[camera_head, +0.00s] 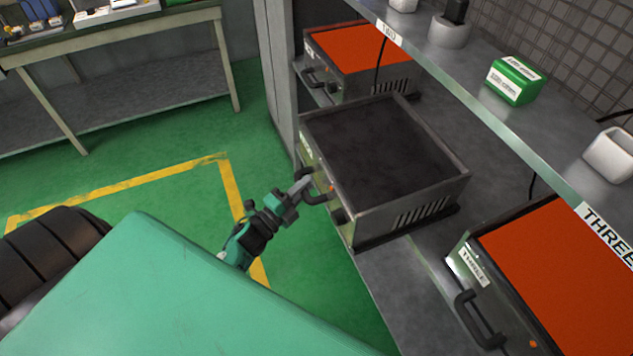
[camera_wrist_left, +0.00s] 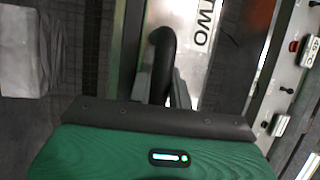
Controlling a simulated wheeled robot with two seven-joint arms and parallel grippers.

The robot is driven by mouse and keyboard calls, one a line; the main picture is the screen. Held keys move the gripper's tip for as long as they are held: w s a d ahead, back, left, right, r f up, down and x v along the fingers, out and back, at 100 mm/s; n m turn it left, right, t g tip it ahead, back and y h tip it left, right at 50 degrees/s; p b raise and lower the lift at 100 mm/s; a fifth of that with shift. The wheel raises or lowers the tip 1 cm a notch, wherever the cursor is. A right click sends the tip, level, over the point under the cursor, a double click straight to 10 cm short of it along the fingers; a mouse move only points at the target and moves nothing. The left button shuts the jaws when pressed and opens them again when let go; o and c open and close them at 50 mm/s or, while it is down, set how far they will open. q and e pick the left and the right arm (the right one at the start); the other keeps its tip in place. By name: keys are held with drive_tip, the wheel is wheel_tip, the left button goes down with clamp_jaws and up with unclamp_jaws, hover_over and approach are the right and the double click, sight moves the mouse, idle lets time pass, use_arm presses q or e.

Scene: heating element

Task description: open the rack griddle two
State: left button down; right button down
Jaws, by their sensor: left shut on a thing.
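My left gripper (camera_head: 303,187) is shut on that handle. In the left wrist view the black handle (camera_wrist_left: 162,60) rises from between the jaws beside a "TWO" plate (camera_wrist_left: 203,25). The fingertips are partly hidden there. My right gripper is not in view.
A griddle with an orange top (camera_head: 365,45) stands behind, and griddle three (camera_head: 550,270) stands at the right front. The upper shelf (camera_head: 480,90) holds a green box (camera_head: 514,80). A workbench (camera_head: 120,40) stands at the far left. Green floor lies open between.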

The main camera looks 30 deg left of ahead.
use_arm(q)
drive_tip(key=shift+s+a, duration=0.1)
drive_tip(key=c, duration=1.3)
unclamp_jaws()
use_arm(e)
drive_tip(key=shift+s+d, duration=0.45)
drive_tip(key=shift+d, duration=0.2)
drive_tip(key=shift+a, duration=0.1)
